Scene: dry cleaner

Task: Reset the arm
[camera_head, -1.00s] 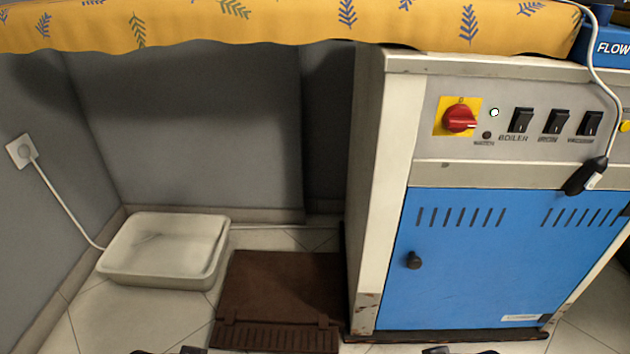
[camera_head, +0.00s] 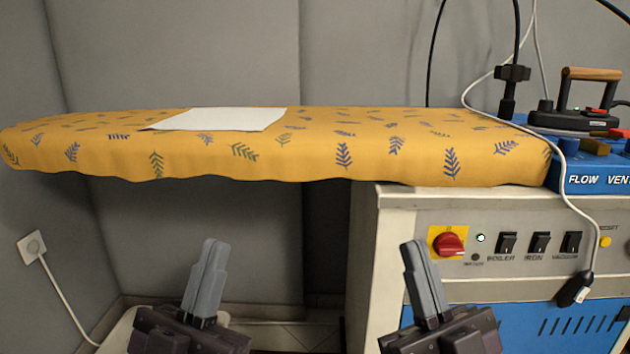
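My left gripper (camera_head: 209,243) stands upright at the lower left of the head view, its two grey fingers together with nothing between them. My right gripper (camera_head: 413,245) stands upright to its right, also with its fingers together and empty. Both point up in front of the ironing station, below the front edge of the yellow ironing board (camera_head: 330,150) in the picture. The arms behind the grippers are mostly out of view.
A white sheet (camera_head: 228,118) lies on the board. An iron (camera_head: 585,105) rests at the right above a blue unit (camera_head: 600,178). The cabinet (camera_head: 395,235) has a red knob (camera_head: 448,244) and switches. A white cable (camera_head: 567,190) hangs in front.

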